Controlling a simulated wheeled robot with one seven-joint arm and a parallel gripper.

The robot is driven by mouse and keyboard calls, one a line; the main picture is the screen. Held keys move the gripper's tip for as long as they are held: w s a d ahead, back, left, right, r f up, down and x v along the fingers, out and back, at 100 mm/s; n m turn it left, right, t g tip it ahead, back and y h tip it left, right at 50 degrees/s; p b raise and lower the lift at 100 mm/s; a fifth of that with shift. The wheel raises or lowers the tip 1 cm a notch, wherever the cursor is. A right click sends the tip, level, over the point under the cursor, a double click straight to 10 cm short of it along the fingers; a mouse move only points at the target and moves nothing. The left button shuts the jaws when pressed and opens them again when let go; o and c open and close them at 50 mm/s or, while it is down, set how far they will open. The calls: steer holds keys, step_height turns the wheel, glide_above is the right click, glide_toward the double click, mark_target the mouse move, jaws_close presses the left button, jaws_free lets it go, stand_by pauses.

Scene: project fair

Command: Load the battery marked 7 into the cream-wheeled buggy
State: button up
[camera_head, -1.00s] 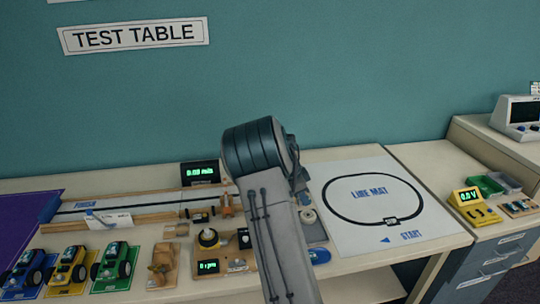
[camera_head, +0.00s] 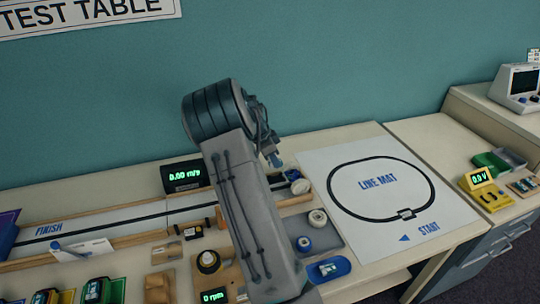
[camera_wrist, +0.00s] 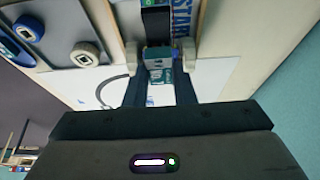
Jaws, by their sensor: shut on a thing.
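My gripper (camera_wrist: 160,68) is shut on a small blue and teal block that looks like a battery (camera_wrist: 159,74). It carries a pale label, but I cannot read a number on it. In the head view my gripper (camera_head: 272,157) is raised over the right end of the track, with the blue block at its tip. I cannot make out cream wheels on either.
The track (camera_head: 120,224) runs along the back beside a display (camera_head: 185,175). The line mat (camera_head: 385,180) is flat and mostly clear. A side bench holds a yellow meter (camera_head: 484,190).

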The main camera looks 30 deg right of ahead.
mark_target(278, 179)
steer(key=shift+b+x, duration=0.35)
steer(key=shift+x, duration=0.4)
step_height(278, 179, down, 2)
steer(key=shift+a+f+b, duration=0.15)
steer(key=shift+f+b, duration=0.05)
steer(key=shift+b, duration=0.35)
steer(key=shift+f+b, duration=0.55)
steer(key=shift+f, duration=0.15)
steer(key=shift+f+b, duration=0.65)
steer(key=shift+b, duration=0.45)
stand_by(1.5)
stand_by(0.4)
steer(key=o, duration=1.5)
steer(key=shift+c, duration=0.2)
steer(key=shift+r, duration=0.1)
steer(key=shift+r+p, duration=1.7)
steer(key=shift+r, duration=1.25)
